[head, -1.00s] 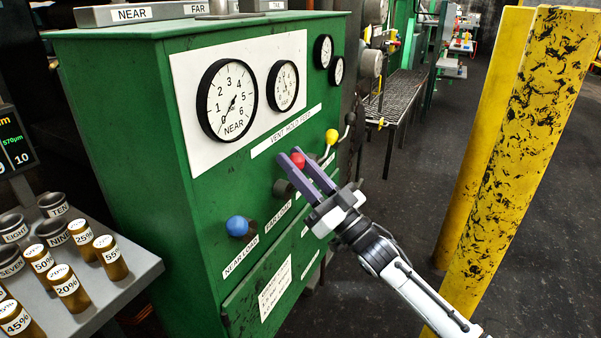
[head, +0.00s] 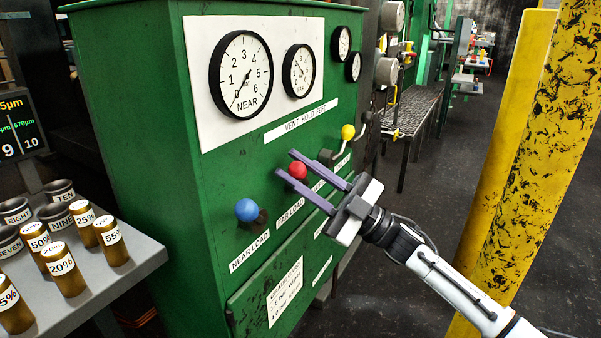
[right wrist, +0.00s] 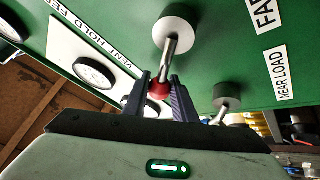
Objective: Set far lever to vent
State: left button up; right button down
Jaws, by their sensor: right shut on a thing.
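The far lever has a red ball knob (head: 298,170) and stands on the green cabinet above the FAR LOAD label (head: 291,211). My right gripper (head: 291,163) is shut on this knob, one finger on each side. In the right wrist view the red knob (right wrist: 159,89) sits between the fingers, and its metal rod (right wrist: 170,58) runs to a round grey hub (right wrist: 176,28). The VENT HOLD FEED strip (head: 301,120) is above the levers, with VENT at its left end. My left gripper is not in view.
The blue-knobbed near lever (head: 246,210) is left of my fingers; a yellow-knobbed lever (head: 348,132) is to the right. Dials (head: 240,75) are above. A yellow post (head: 530,170) stands right of my arm. A side table (head: 125,258) holds labelled cylinders and cups.

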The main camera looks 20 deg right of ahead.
jog(key=shift+s+a+f+n+g, duration=0.1)
jog(key=shift+f+n+g, duration=0.05)
jog(key=shift+n+g, duration=0.25)
jog(key=c, duration=1.5)
grip_release()
jog(key=shift+o, duration=0.2)
jog(key=v, duration=1)
jog(key=shift+f+b, duration=0.2)
jog(key=shift+b, duration=0.25)
